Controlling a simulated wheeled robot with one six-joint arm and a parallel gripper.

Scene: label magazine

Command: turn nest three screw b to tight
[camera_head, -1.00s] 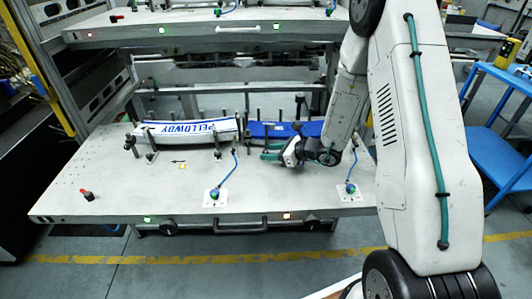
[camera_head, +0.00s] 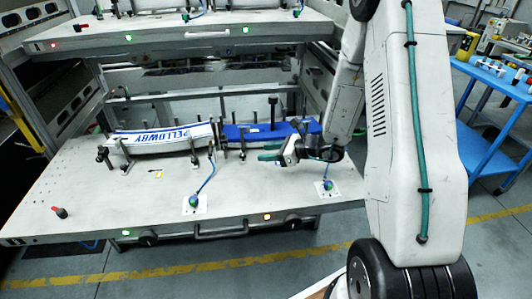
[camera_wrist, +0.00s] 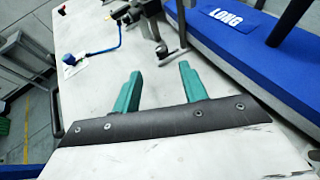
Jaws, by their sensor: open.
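My gripper (camera_head: 266,151) is open and empty, with two green fingers apart, just in front of the blue label block (camera_head: 240,133). In the wrist view the gripper (camera_wrist: 158,68) points over the white deck, and the blue block (camera_wrist: 275,58) marked LONG lies to its right. A dark post or screw (camera_head: 272,108) stands at the blue block. In the wrist view a metal clamp fitting (camera_wrist: 162,50) stands just beyond the fingertips, apart from them. Which fitting is nest three screw b cannot be told.
A white block lettered PELLOWBY (camera_head: 160,139) sits left among clamps. Blue-cabled knobs on white plates (camera_head: 194,204) (camera_head: 327,188) stand along the front. A red-capped peg (camera_head: 61,212) stands at far left. An upper shelf (camera_head: 150,42) overhangs behind. The front-left deck (camera_head: 110,205) is mostly clear.

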